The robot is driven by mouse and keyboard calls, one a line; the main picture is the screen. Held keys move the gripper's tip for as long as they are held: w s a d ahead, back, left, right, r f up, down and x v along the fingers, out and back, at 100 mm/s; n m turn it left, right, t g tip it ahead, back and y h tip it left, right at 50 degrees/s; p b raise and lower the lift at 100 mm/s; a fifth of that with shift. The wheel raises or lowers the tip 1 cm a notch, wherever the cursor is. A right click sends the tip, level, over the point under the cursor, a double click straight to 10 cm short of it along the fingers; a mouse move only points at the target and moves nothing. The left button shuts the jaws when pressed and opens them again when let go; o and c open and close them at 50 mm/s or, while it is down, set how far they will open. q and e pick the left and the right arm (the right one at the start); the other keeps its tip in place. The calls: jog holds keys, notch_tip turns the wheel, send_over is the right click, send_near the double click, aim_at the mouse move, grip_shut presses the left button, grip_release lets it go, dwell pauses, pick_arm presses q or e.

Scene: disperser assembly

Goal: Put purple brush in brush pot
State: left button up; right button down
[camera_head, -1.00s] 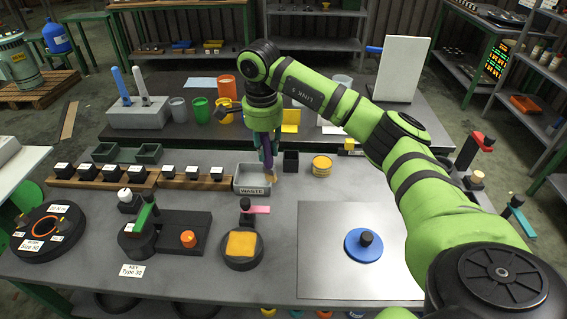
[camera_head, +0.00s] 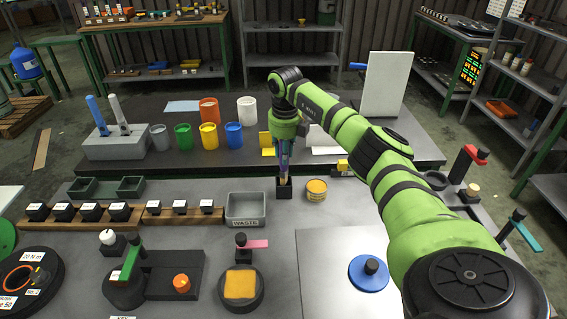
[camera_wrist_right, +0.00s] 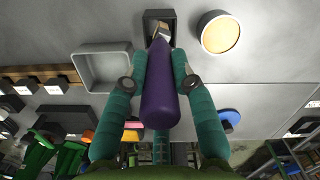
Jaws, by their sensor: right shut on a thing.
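The purple brush (camera_wrist_right: 160,98) is held by my right gripper (camera_wrist_right: 160,82), with its handle between the two teal fingers. In the head view my right gripper (camera_head: 284,160) is over the small black square brush pot (camera_head: 284,192), and the brush points downward. The brush's light tip is at the pot's mouth. In the wrist view the tip overlaps the opening of the pot (camera_wrist_right: 151,18). I cannot tell whether the tip is inside the pot or just above it. My left gripper is not in view.
The grey waste bin (camera_head: 246,222) stands left of the pot. A round container with a yellow-orange top (camera_head: 316,187) stands close on its right. Colored cups, including a blue one (camera_head: 233,135), line the raised shelf behind.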

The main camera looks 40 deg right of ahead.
aim_at(283, 170)
notch_tip(283, 170, down, 4)
jog(key=shift+a+r+p, duration=0.1)
jog(key=shift+r+p, duration=0.1)
jog(key=shift+p, duration=0.35)
jog(key=shift+f, duration=0.35)
jog(key=c, duration=1)
grip_release()
jog(key=shift+r, duration=0.45)
jog(key=r+b, duration=0.1)
jog(key=r, duration=0.2)
jog(key=r+b, duration=0.1)
jog(key=r, duration=0.3)
jog(key=s+r+b, duration=0.1)
jog(key=r, duration=0.3)
jog(key=shift+a+r, duration=0.15)
jog(key=shift+a, duration=0.1)
